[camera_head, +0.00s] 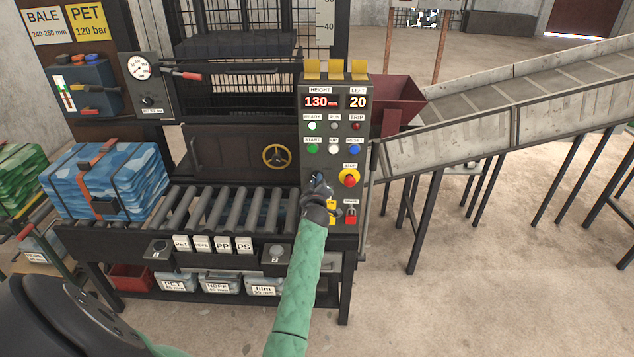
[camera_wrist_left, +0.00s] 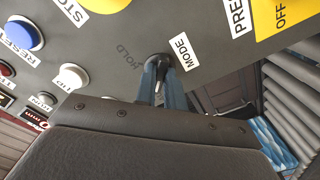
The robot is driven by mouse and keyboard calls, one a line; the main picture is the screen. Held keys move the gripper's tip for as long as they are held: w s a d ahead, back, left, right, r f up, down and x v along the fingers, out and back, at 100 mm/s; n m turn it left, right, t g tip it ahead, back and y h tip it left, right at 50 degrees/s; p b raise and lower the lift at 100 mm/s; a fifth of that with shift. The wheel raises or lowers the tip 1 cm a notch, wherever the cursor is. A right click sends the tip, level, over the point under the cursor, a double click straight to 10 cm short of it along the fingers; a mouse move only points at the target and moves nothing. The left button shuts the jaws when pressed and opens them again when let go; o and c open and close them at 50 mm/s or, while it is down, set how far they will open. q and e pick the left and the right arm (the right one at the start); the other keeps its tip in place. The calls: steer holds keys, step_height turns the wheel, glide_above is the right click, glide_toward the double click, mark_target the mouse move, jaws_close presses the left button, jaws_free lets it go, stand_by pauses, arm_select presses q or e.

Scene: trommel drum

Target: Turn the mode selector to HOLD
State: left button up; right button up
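The mode selector (camera_wrist_left: 158,65) is a small dark knob on the grey control panel (camera_head: 311,170). In the left wrist view it sits between the white MODE label (camera_wrist_left: 186,53) and the dark HOLD lettering (camera_wrist_left: 131,57). My left gripper (camera_wrist_left: 161,82) has its two bluish fingers close together on either side of the knob, gripping it. A light pointer mark shows between the fingers, but where it points is hard to tell. In the head view my left gripper (camera_head: 319,187) is at the lower panel and hides the selector. My right gripper is out of view.
The yellow-and-red stop button (camera_head: 349,177) is just right of my gripper. A red padlock (camera_head: 351,214) hangs below it. Green, white and blue buttons (camera_head: 334,149) sit above. A roller table (camera_head: 230,210) with a blue bale (camera_head: 104,180) lies to the left.

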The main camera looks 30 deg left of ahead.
arm_select(q)
jaws_close()
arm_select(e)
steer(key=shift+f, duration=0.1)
arm_select(q)
steer(key=m+b, duration=0.6)
steer(key=m, duration=1.2)
steer(key=shift+b, duration=0.3)
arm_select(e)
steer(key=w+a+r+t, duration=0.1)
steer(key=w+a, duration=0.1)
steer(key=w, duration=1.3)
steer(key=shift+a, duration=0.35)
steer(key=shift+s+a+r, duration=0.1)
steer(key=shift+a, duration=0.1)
arm_select(q)
steer(key=o, duration=0.7)
jaws_free()
